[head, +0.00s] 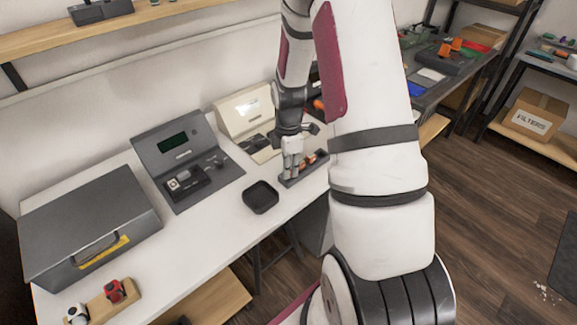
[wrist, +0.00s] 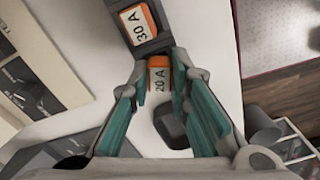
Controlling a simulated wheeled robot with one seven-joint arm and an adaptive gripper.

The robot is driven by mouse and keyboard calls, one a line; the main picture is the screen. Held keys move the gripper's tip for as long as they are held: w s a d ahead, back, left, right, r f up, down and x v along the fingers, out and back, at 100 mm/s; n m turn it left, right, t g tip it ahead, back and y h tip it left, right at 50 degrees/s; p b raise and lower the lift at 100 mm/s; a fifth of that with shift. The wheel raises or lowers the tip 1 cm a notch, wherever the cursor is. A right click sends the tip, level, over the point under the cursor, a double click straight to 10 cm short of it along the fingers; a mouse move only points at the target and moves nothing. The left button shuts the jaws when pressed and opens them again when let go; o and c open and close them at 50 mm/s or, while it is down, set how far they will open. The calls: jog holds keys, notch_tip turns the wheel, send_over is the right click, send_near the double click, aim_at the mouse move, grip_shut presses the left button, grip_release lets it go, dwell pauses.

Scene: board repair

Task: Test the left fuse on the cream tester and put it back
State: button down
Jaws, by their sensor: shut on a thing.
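My gripper (head: 292,168) points down at the left end of the dark fuse holder (head: 287,183). In the wrist view my gripper (wrist: 160,80) is shut on an orange fuse marked 20 A (wrist: 158,77), between its teal-padded fingers. Another orange fuse, marked 30 A (wrist: 137,22), sits in the holder (wrist: 152,47) just beyond. I cannot tell whether the 20 A fuse is still seated or clear of its slot.
A black tray (head: 261,197) lies on the white bench (head: 225,222) in front. A grey case (head: 88,215) and a wooden block with red and white parts (head: 100,305) fill the left end.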

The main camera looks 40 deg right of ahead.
jog(key=shift+f, duration=0.35)
dwell(0.3)
jog(key=c, duration=1.4)
grip_release()
jog(key=shift+o, duration=0.2)
jog(key=shift+o, duration=1.2)
jog(key=shift+r, duration=0.15)
jog(key=shift+r+p, duration=0.3)
jog(key=shift+r, duration=0.05)
jog(key=shift+r+p, duration=0.8)
jog(key=shift+r, duration=0.3)
